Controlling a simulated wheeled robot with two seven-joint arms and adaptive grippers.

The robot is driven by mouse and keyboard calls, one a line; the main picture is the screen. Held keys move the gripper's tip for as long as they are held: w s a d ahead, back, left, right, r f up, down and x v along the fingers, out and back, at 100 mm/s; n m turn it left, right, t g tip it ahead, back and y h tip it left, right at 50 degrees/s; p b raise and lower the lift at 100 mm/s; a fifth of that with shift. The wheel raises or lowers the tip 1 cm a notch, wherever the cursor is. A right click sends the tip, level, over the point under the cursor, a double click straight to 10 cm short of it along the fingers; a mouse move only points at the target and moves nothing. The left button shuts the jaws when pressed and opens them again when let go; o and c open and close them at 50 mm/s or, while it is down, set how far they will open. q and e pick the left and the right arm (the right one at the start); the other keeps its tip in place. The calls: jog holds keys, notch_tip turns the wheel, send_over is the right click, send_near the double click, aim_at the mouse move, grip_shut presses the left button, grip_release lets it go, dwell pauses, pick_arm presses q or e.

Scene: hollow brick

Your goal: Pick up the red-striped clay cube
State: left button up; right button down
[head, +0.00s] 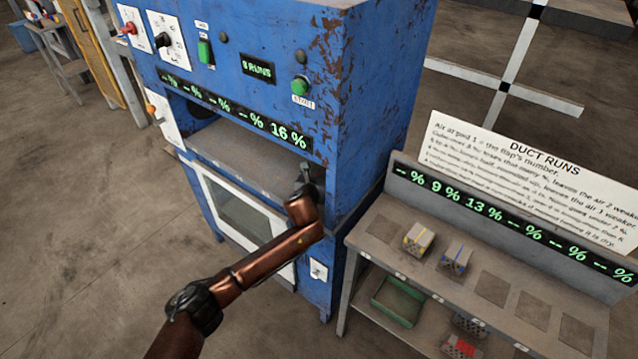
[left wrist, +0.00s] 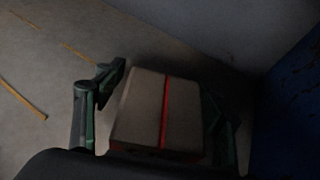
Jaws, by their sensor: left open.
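The red-striped clay cube (left wrist: 145,108) shows in the left wrist view, a grey-brown block with one red stripe down its face. My left gripper (left wrist: 165,88) is open around it, one green finger at the cube's left and the other at its right. I cannot tell whether either finger touches it. In the head view my left gripper (head: 307,174) is partly inside the right end of the blue machine's opening, and the cube is hidden there. My right gripper is in neither view.
The blue machine (head: 375,90) has the opening's wall close beside my gripper. A grey bench (head: 378,228) at right holds a yellow-striped block (head: 418,240) and a blue-striped block (head: 455,258). Below are a green tray (head: 398,302) and a red-marked block (head: 458,346).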

pick_arm(q)
jog(key=shift+r, duration=0.1)
jog(key=c, duration=1.4)
jog(key=shift+c, duration=0.8)
